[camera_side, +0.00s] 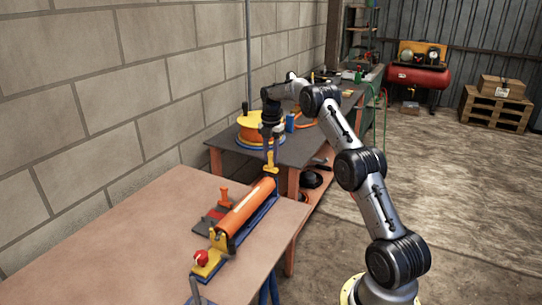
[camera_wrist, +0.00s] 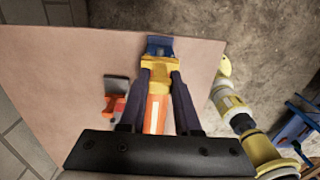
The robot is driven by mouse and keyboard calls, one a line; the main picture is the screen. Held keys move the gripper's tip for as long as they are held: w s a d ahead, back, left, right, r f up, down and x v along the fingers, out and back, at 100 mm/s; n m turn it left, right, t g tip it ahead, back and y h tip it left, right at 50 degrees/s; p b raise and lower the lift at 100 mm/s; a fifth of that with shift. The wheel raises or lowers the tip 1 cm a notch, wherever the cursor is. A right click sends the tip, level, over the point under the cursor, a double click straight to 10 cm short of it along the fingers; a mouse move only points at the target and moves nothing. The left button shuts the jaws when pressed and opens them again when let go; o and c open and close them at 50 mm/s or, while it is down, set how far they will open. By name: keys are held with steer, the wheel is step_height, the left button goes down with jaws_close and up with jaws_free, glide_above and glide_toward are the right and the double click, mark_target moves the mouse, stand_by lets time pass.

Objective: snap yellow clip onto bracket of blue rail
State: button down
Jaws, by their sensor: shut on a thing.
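A long blue rail (camera_side: 256,217) lies on the near brown table, with an orange cylinder (camera_side: 246,207) along its top. My gripper (camera_side: 271,158) points down over the far end of the rail. In the wrist view my gripper (camera_wrist: 161,74) has its two dark fingers on either side of a yellow clip (camera_wrist: 159,63), shut on it. The clip (camera_side: 271,166) shows just under the fingers in the side view. The rail's blue far end (camera_wrist: 160,44) shows beyond it. I cannot tell whether the clip touches the bracket, which is not clearly seen.
A yellow block with a red knob (camera_side: 201,257) sits at the rail's near end. An orange clamp (camera_side: 224,197) on a dark plate stands left of the cylinder. A yellow-orange reel (camera_side: 252,130) stands on the farther dark table. The brown tabletop (camera_side: 125,235) is clear at left.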

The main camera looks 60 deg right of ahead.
mark_target(271, 156)
steer(key=shift+f, duration=1.65)
steer(key=c, duration=0.5)
jaws_free()
steer(key=shift+c, duration=0.2)
step_height(271, 156, up, 14)
steer(key=shift+f, duration=0.1)
stand_by(0.4)
